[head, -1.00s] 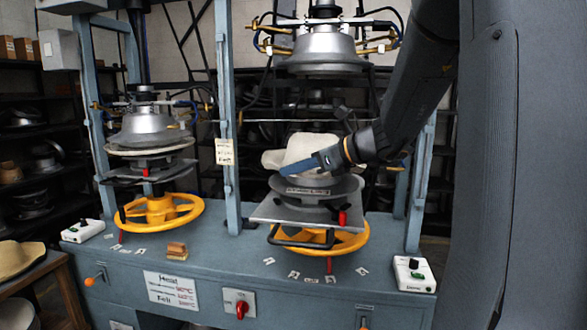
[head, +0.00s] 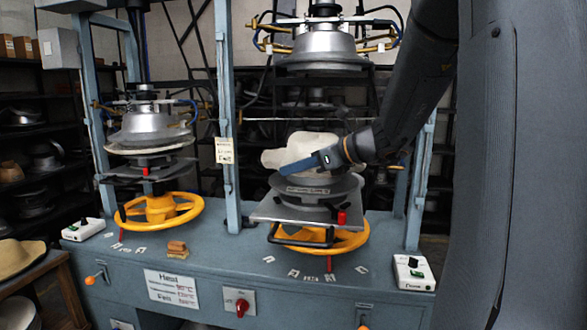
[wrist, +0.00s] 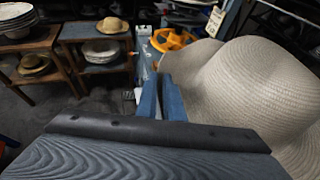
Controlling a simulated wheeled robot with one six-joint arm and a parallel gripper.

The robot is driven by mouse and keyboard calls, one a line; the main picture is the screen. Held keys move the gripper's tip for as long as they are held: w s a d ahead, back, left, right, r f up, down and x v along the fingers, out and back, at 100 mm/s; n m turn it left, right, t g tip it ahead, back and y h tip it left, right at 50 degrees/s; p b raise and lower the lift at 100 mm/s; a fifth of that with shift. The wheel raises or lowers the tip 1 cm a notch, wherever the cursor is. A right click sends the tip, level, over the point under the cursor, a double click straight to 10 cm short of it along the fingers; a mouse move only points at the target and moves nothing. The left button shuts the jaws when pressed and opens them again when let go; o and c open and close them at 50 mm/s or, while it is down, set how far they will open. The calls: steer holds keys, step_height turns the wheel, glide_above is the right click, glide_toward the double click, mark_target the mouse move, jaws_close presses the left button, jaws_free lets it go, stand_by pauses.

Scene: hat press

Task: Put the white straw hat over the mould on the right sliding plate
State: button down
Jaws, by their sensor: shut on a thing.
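The white straw hat (head: 312,146) is at the right station of the press, just above the dark round mould (head: 318,186) on the right sliding plate (head: 292,212). My gripper (head: 292,167) is shut on the hat's brim at its near side. The hat also fills the right of the wrist view (wrist: 255,85), crown up, with the blue fingers (wrist: 162,97) at its brim. The brim and gripper hide part of the mould's top, so I cannot tell whether the hat touches it.
The right upper press head (head: 318,52) hangs above the hat. A yellow handwheel (head: 350,243) lies under the plate. A frame post (head: 227,120) stands to the left, and the left station (head: 148,128) is beyond it. A control box (head: 413,272) sits at the bench's right.

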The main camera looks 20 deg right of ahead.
steer(key=shift+f, duration=0.2)
steer(key=c, duration=1.8)
jaws_free()
steer(key=b+v, duration=0.1)
steer(key=v, duration=0.7)
steer(key=shift+b, duration=0.4)
steer(key=shift+f, duration=0.1)
